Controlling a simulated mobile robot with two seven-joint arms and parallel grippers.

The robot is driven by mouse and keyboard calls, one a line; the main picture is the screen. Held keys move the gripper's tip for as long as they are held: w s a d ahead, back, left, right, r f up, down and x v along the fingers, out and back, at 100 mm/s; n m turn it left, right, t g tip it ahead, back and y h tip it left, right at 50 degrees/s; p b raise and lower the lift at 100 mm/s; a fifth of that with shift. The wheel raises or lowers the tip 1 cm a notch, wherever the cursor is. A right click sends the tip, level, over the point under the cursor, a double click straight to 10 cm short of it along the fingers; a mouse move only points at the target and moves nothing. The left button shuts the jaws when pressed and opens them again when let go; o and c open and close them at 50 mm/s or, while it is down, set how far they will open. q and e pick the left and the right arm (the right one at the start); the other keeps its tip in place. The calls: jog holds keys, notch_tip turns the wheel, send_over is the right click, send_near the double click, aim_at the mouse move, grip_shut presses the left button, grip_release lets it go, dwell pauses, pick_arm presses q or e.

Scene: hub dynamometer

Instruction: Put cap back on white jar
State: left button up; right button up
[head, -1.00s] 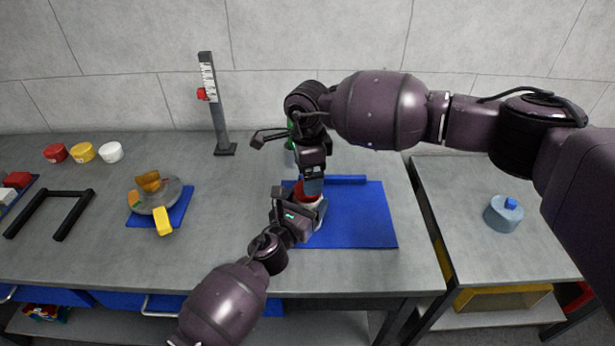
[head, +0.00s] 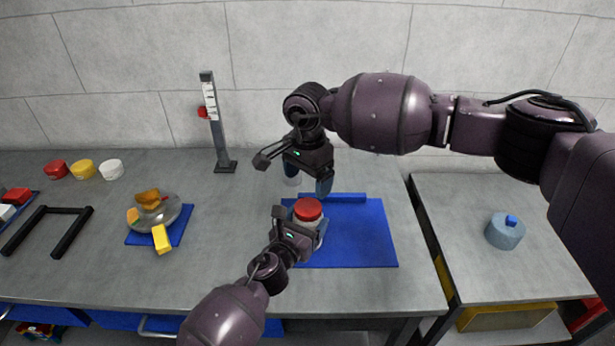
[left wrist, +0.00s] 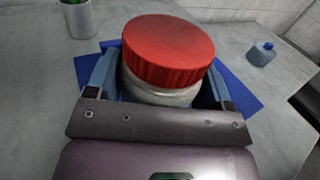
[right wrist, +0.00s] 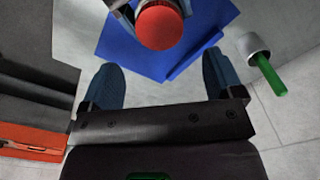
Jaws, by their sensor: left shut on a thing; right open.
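The white jar (head: 301,226) stands on the blue mat (head: 360,235), and its white body also shows in the left wrist view (left wrist: 160,94). A red ribbed cap (head: 308,208) sits on top of the jar, large in the left wrist view (left wrist: 168,48). I cannot tell whether it is screwed tight. My left gripper (left wrist: 158,85) is shut around the jar's body, one blue finger on each side. My right gripper (head: 307,184) is open and empty, above and behind the cap. In the right wrist view the cap (right wrist: 160,27) lies beyond the open fingertips.
A grey cup (right wrist: 252,45) with a green-handled tool stands behind the mat. A height gauge (head: 217,125) stands behind left. A pan (head: 165,216) with yellow pieces and red, yellow and white lids (head: 83,169) are left. A blue-grey weight (head: 506,232) is on the right table.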

aim_at(307, 206)
jog(key=shift+f, duration=0.1)
jog(key=shift+f, duration=3.95)
jog(key=c, duration=0.9)
jog(key=m, duration=0.6)
jog(key=shift+m, duration=0.3)
jog(key=shift+c, duration=0.2)
jog(key=shift+w, duration=0.1)
jog(key=o, duration=0.9)
jog(key=shift+o, duration=0.6)
